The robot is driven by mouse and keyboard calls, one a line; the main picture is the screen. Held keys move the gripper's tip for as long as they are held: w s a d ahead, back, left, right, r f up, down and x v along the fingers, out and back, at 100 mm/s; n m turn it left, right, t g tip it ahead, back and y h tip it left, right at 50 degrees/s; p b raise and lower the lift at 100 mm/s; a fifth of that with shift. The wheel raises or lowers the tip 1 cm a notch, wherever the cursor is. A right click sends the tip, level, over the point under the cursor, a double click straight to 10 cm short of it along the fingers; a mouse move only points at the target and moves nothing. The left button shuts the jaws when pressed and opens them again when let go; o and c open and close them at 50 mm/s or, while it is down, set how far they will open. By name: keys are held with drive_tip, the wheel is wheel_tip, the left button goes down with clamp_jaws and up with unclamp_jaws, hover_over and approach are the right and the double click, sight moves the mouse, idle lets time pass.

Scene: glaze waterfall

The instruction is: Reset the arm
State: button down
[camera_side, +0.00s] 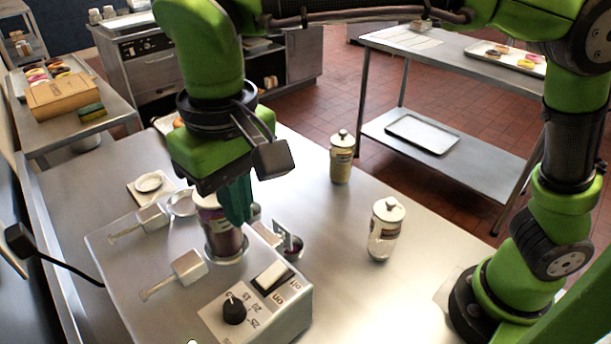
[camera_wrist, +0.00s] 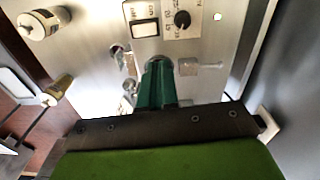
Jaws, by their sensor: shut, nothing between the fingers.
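My gripper (camera_side: 236,203) points down over the metal machine on the steel table, with its green fingers together and nothing between them. In the wrist view the green fingers (camera_wrist: 157,72) also show closed, in front of the machine's top. A jar with dark purple contents (camera_side: 222,240) stands upright on the machine, just behind or beside the fingers; I cannot tell whether they touch it. The fingers and wrist hide part of its upper side. The machine's control panel has a black knob (camera_side: 234,310) and a rocker switch (camera_side: 272,276), which also show in the wrist view.
Two lidded jars, one with yellow contents (camera_side: 341,160) and one paler (camera_side: 385,232), stand on the table right of the machine. A small white dish (camera_side: 149,183) lies behind.

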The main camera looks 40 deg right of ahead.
drive_tip(key=s+d+f+m+t+y, duration=0.1)
drive_tip(key=s+d+f+m+t, duration=0.15)
drive_tip(key=d, duration=1.15)
drive_tip(key=s+d+f+m+t+y, duration=0.1)
drive_tip(key=s+d+m+t, duration=0.2)
drive_tip(key=d, duration=1.1)
wheel_tip(320, 180, up, 4)
drive_tip(key=n+g+h, duration=0.4)
drive_tip(key=n+g, duration=0.1)
drive_tip(key=g, duration=0.1)
hover_over(277, 266)
drive_tip(key=a, duration=0.3)
drive_tip(key=shift+m, duration=0.25)
drive_tip(key=f, duration=0.4)
drive_tip(key=d+f, duration=0.1)
drive_tip(key=f, duration=0.4)
drive_tip(key=d+f, duration=0.1)
drive_tip(key=f, duration=0.3)
drive_tip(key=shift+d+f, duration=0.2)
drive_tip(key=shift+d, duration=0.05)
